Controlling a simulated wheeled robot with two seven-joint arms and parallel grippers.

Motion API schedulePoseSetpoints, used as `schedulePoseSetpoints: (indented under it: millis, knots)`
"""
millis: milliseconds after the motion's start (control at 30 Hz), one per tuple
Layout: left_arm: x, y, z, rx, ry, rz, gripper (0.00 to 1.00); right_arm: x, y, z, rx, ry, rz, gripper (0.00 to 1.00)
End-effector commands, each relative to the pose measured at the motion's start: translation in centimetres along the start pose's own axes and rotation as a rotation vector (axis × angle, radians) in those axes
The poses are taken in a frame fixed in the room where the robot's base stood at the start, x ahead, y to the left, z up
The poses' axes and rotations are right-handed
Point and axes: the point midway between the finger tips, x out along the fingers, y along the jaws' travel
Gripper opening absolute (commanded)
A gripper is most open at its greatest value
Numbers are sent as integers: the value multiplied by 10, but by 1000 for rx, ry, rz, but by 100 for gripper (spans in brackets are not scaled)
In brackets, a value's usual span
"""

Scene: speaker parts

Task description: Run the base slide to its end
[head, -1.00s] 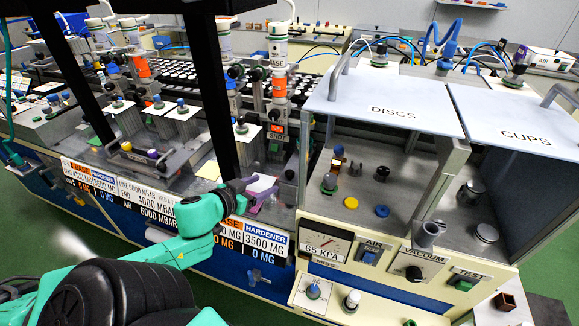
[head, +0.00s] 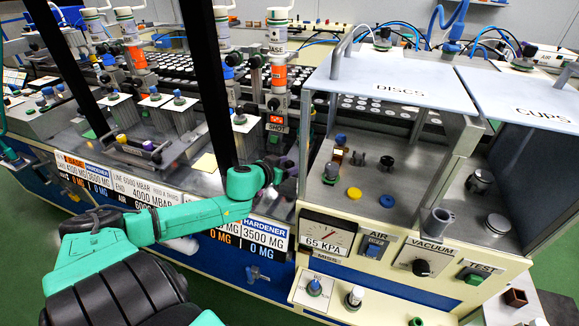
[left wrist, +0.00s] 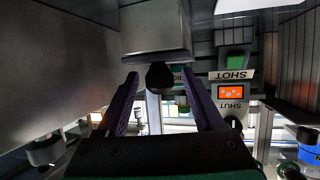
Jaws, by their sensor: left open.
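My left gripper (head: 288,168) reaches in beneath this station, mostly hidden by my green wrist. In the left wrist view my left gripper (left wrist: 160,76) is open, its two purple fingers on either side of a black knob (left wrist: 160,77). My right gripper is not in view.
The SHOT label (left wrist: 231,75) and a lit orange display marked SHUT (left wrist: 230,93) are right of the fingers. In the head view a dark post (head: 210,90) stands left of the gripper. The DISCS cabinet (head: 400,90) stands close on its right.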

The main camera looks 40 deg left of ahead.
Motion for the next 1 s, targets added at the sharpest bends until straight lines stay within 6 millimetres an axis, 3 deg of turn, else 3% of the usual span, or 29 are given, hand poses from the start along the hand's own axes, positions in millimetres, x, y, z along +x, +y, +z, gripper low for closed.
schedulePoseSetpoints:
  millis: [200, 233, 400, 1000]
  knots:
    - [0, 0, 0, 0, -1, 0, 69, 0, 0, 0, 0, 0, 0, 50]
    - [0, 0, 0, 0, -1, 0, 61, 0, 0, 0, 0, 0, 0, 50]
    - [0, 0, 0, 0, -1, 1, 0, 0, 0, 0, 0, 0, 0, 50]
    - [0, 1, 0, 0, 0, 2, 0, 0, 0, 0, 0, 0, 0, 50]
